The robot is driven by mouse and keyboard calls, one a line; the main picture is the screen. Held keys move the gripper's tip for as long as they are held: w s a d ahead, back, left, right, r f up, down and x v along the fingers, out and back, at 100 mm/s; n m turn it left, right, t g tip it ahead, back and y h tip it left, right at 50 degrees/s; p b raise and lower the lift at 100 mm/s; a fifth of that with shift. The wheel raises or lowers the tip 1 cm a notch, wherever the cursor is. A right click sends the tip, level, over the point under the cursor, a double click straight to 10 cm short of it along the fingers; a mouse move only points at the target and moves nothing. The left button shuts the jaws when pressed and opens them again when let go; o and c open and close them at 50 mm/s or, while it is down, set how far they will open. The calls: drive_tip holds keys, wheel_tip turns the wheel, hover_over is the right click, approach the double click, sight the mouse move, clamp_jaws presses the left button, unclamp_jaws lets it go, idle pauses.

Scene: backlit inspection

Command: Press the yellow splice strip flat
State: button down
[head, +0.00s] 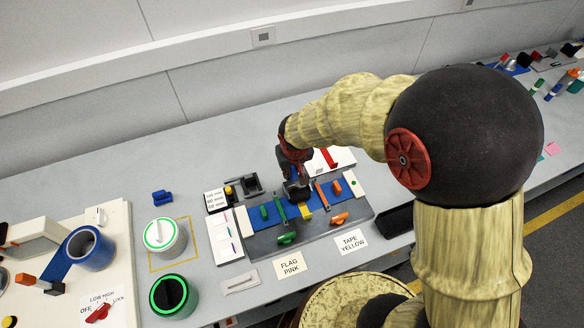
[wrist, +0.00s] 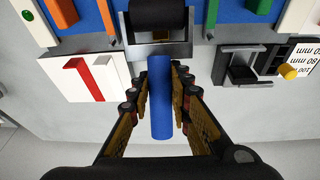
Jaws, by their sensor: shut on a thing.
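My gripper (head: 300,176) is over the middle of the splicing board (head: 263,243), at its back edge. In the wrist view its two fingers (wrist: 161,85) are shut on the blue handle (wrist: 160,110) of a roller. The drum also shows in the head view (head: 295,193), low over the blue web. The yellow splice strip (head: 306,211) shows as a small patch just in front of the drum. Whether drum and strip touch, I cannot tell.
Green and orange bars cross the board on both sides of the roller. A white block with a red lever (wrist: 90,78) and a black holder (wrist: 240,70) stand behind the board. Labels FLAG PINK (head: 290,264) and TAPE YELLOW (head: 350,242) lie in front.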

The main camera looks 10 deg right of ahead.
sight(296, 179)
drive_tip(key=shift+s+d, duration=0.1)
drive_tip(key=shift+s, duration=0.55)
drive_tip(key=shift+s+d, duration=0.15)
drive_tip(key=shift+s, duration=0.6)
idle(0.5)
drive_tip(key=shift+s, duration=0.3)
drive_tip(key=shift+s+d, duration=0.1)
idle(0.4)
drive_tip(key=shift+s+d, duration=0.1)
drive_tip(key=shift+s, duration=0.5)
drive_tip(key=shift+w+a+r+p, duration=0.1)
drive_tip(key=shift+w+r+p, duration=0.25)
drive_tip(key=shift+r+p, duration=0.8)
drive_tip(key=shift+w+a+r+p, duration=0.1)
drive_tip(key=shift+w+r+p, duration=0.4)
drive_tip(key=shift+r, duration=1.05)
drive_tip(key=shift+w+r+p, duration=0.15)
drive_tip(key=shift+r+p, duration=0.9)
drive_tip(key=shift+r, duration=0.3)
drive_tip(key=shift+f, duration=0.1)
